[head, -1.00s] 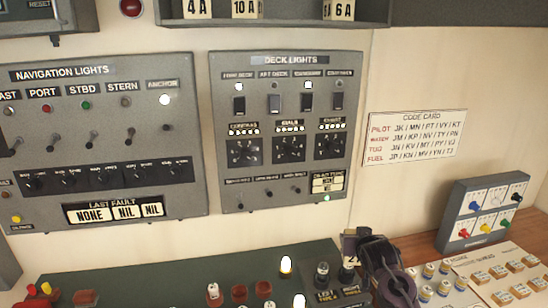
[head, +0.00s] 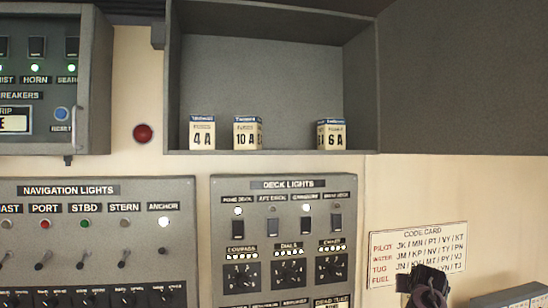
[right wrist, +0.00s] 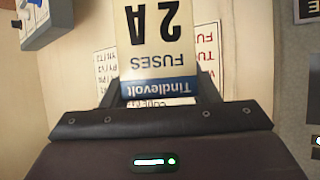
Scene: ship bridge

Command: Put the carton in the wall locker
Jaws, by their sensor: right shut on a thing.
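The carton (right wrist: 160,45) is a pale fuse box with a blue band, marked 2A, and shows upside down in the right wrist view. My right gripper (right wrist: 158,88) is shut on it, one finger on each side. In the head view my right gripper (head: 428,288) is at the bottom right, in front of the code card and below the locker; the carton cannot be made out there. The wall locker (head: 270,60) is a grey open box at the top, its door (head: 450,80) swung out to the right. My left gripper is not in view.
Inside the locker stand cartons marked 4A (head: 202,135), 10A (head: 246,135) and 6A (head: 331,136). A bare gap lies between the 10A and 6A cartons. Below are the deck lights panel (head: 225,215) and the code card (head: 418,245).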

